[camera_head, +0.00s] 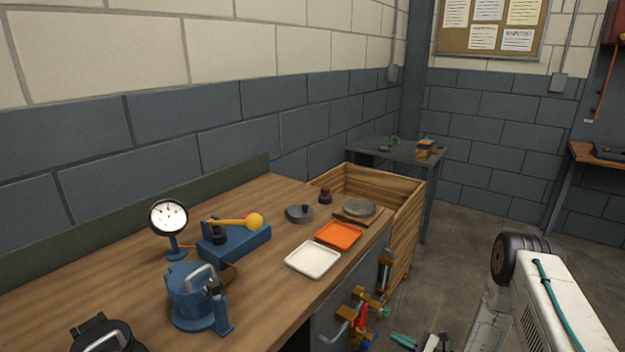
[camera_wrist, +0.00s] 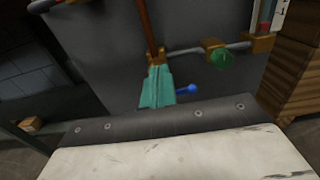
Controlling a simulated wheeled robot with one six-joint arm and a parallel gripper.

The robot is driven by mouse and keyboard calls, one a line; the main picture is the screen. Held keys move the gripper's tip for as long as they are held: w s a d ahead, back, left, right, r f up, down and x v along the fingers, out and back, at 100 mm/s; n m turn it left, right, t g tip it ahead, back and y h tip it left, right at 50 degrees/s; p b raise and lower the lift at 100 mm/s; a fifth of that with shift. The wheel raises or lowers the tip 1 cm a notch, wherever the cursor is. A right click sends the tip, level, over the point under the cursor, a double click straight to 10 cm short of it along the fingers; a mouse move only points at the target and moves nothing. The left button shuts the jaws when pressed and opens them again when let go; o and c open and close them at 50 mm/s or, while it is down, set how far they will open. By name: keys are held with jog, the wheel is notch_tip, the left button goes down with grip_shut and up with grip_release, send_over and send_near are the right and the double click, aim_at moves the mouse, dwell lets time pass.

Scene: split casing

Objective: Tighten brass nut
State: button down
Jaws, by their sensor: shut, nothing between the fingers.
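Several brass fittings sit on grey pipework on the side panel under the workbench; one brass fitting (camera_head: 386,257) is high on it and another brass fitting (camera_head: 358,292) lower. I cannot tell which one is the nut. In the wrist view a brass fitting (camera_wrist: 212,46) sits on a horizontal pipe, with another brass block (camera_wrist: 264,43) to its right. My gripper (camera_head: 402,341) has teal fingers and is low, right of the pipework. In the wrist view my gripper (camera_wrist: 157,88) is shut and empty, its tips overlapping a brownish vertical pipe (camera_wrist: 148,25); contact cannot be told.
Near the pipework are a red handle (camera_head: 362,313), a green knob (camera_wrist: 221,58) and a blue lever (camera_wrist: 188,90). The workbench (camera_head: 120,250) holds a white tray (camera_head: 313,259), an orange tray (camera_head: 339,235) and a gauge (camera_head: 169,217). A wooden crate (camera_head: 404,215) stands beyond.

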aim_at(368, 334)
jog(key=w+a, duration=0.1)
jog(key=a, duration=0.5)
jog(key=shift+w+a+f, duration=0.2)
jog(key=shift+a, duration=0.05)
dwell(0.4)
jog(key=shift+f, duration=0.15)
dwell(0.6)
jog(key=shift+w+d, duration=0.25)
jog(key=shift+w, duration=0.05)
jog(key=shift+w+d, duration=0.2)
jog(key=shift+w, duration=0.1)
jog(key=shift+w+d, duration=0.2)
jog(key=shift+w, duration=0.1)
dwell(0.5)
